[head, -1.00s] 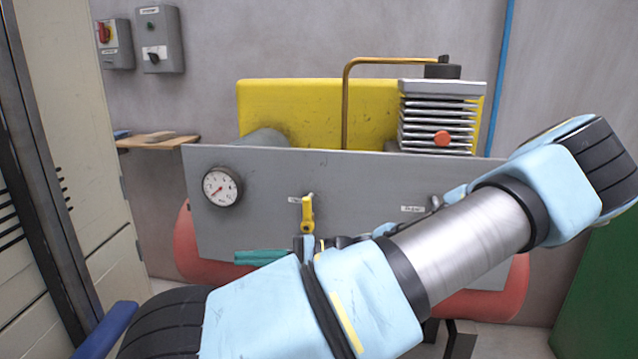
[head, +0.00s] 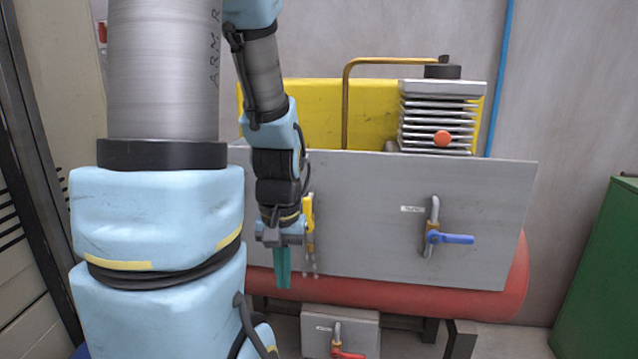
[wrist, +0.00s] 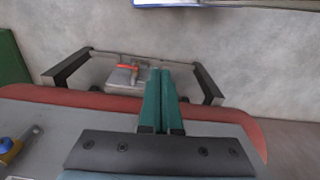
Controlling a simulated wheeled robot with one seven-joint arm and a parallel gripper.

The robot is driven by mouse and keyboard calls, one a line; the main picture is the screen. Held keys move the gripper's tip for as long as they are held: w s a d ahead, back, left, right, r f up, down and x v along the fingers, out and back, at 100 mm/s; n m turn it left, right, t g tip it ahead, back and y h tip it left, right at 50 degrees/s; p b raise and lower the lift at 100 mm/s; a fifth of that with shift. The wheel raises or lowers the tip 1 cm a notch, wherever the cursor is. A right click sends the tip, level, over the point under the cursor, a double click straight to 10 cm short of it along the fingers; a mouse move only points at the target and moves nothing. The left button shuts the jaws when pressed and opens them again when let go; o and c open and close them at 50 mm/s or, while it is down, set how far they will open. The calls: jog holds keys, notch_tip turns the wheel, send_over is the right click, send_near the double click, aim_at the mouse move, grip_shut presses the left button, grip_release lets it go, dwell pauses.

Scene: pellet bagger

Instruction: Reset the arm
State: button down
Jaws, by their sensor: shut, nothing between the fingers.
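My gripper (head: 283,268) hangs from my arm in the head view, pointing down in front of the grey panel (head: 380,215), left of its middle. Its teal fingers are together with nothing between them. They also show closed in the wrist view (wrist: 163,100). My light blue arm fills the left of the head view and hides the gauge and the left part of the panel. A yellow valve handle (head: 309,225) is just right of my gripper, partly hidden by it; I cannot tell whether they touch.
A blue valve handle (head: 455,239) sticks out from the panel's right side. Below is a red tank (head: 480,300) and a low box with a red handle (head: 348,355). A green cabinet (head: 605,270) stands at the right. A finned compressor head (head: 440,120) is behind the panel.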

notch_tip(320, 180, up, 15)
jog(key=t+p, duration=0.1)
jog(key=p, duration=1.2)
jog(key=shift+w, duration=0.45)
jog(key=c, duration=1.6)
grip_release()
